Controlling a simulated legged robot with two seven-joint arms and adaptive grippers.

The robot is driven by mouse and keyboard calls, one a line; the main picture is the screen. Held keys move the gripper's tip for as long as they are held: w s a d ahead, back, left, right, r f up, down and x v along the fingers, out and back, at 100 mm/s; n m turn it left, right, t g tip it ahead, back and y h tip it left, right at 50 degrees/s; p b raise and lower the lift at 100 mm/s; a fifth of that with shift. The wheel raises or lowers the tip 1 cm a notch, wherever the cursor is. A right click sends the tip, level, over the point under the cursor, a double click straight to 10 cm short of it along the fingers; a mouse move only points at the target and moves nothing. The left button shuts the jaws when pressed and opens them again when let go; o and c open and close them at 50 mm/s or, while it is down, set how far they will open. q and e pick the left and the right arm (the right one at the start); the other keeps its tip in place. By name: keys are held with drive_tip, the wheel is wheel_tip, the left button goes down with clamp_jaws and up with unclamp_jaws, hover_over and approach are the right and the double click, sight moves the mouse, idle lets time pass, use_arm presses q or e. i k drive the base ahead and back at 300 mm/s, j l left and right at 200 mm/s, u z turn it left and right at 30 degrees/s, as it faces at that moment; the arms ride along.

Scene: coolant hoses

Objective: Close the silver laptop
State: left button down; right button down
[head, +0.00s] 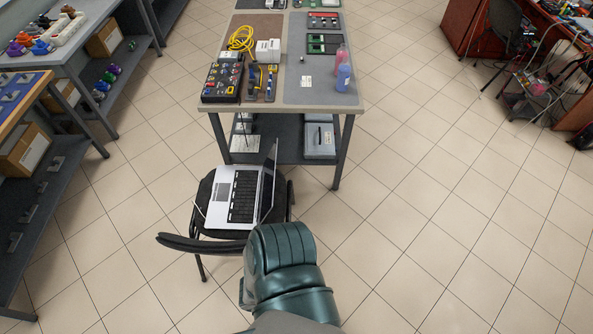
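The silver laptop (221,207) stands open on the seat of a black chair (203,192) in the head view. Its base lies flat, with the black keyboard toward the right and the touchpad toward the left. The lid (270,178) stands raised along the right side of the base and is seen nearly edge-on. A dark teal part of my own body rises from the bottom centre, just below the laptop in the picture. It overlaps the near part of the chair. No fingertips of my left or right gripper show.
A curved black bar (200,244), seemingly the chair's back, crosses left of my teal part. A workbench (297,110) with a black box, yellow cable and bottles stands beyond the chair. Shelves (75,72) stand left, a reddish desk (470,25) far right. The tiled floor at right is clear.

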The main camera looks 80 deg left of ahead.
sight(267, 183)
drive_tip(key=i+j+u, duration=0.1)
drive_tip(key=i+u, duration=0.65)
drive_tip(key=u, duration=0.2)
drive_tip(key=i+l+u, duration=0.25)
drive_tip(key=u, duration=0.25)
drive_tip(key=i, duration=0.1)
